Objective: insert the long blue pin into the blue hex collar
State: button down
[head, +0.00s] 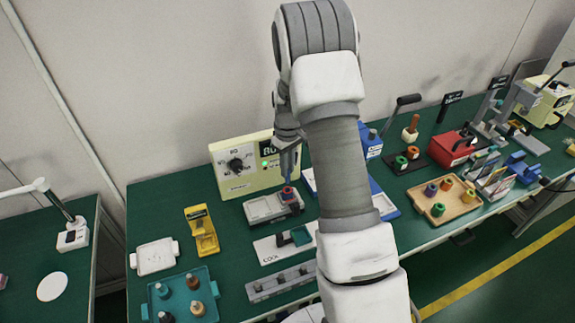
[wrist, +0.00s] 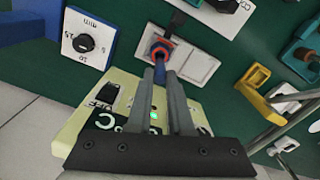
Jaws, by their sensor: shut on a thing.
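My gripper (head: 289,160) points down over a grey fixture (head: 262,207) in the head view. It is shut on the long blue pin, which shows as a blue strip between the fingers in the wrist view (wrist: 157,88). Just past the fingertips is the collar (wrist: 161,51), blue with an orange-red ring, on the pale fixture block. The same collar shows small, red and blue, on the right end of the fixture in the head view (head: 288,194). The pin's lower end is at or just above the collar; I cannot tell whether it has entered.
A pale green dial box (head: 237,178) stands close behind the fixture. A white plate with a dark green part (head: 268,250) lies in front. A yellow stand (head: 201,232) and a teal tray (head: 172,284) with several pegs are left. My arm hides the bench's middle.

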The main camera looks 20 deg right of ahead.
aim_at(287, 183)
jog(key=shift+f+b, duration=0.55)
jog(key=shift+f, duration=0.55)
jog(key=shift+f+b, duration=1.5)
jog(key=shift+f, duration=0.1)
dwell(1.0)
jog(key=c, duration=0.7)
grip_release()
jog(key=shift+c, duration=0.2)
jog(key=shift+r, duration=0.1)
notch_tip(287, 183, up, 17)
jog(key=shift+r+p, duration=0.2)
jog(key=shift+p, duration=0.15)
